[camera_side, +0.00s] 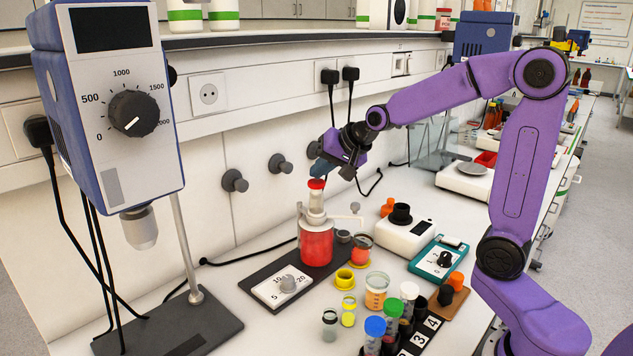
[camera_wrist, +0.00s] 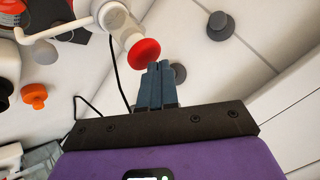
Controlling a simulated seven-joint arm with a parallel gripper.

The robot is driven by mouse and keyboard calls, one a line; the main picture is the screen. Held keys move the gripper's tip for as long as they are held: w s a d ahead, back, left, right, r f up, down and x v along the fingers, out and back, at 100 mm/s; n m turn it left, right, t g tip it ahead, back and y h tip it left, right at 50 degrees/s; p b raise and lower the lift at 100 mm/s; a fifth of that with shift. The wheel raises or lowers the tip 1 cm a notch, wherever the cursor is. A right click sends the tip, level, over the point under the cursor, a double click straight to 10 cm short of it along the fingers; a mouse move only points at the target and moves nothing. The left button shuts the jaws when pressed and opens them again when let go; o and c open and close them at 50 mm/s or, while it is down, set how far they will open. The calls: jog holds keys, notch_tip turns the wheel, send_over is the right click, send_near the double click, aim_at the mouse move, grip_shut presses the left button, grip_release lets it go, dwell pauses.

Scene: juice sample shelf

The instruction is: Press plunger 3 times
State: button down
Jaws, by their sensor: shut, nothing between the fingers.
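The plunger (camera_side: 316,186) has a red cap and stands upright on top of the dispenser bottle (camera_side: 316,243), which holds red liquid. In the wrist view the red plunger cap (camera_wrist: 143,54) is at the upper middle, on a pale cylinder. My gripper (camera_side: 321,172) is shut and empty, tilted downward, just above the red cap in the side view. In the wrist view its blue-grey fingers (camera_wrist: 158,68) are together, close beside the cap. I cannot tell whether they touch it.
The bottle stands on a dark base with a dial (camera_side: 289,284). A spout reaches right over a small cup (camera_side: 360,249). A rack of capped tubes (camera_side: 408,320), a white device (camera_side: 403,235) and an overhead stirrer (camera_side: 112,100) stand nearby. Wall knobs (camera_side: 234,181) are behind.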

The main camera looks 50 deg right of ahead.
aim_at(321, 182)
jog(key=shift+r, duration=0.5)
jog(key=shift+r, duration=0.1)
jog(key=shift+r, duration=2.45)
dwell(0.7)
notch_tip(321, 182, up, 4)
jog(key=shift+f, duration=0.1)
dwell(0.4)
jog(key=shift+f, duration=4.45)
jog(key=shift+f, duration=0.2)
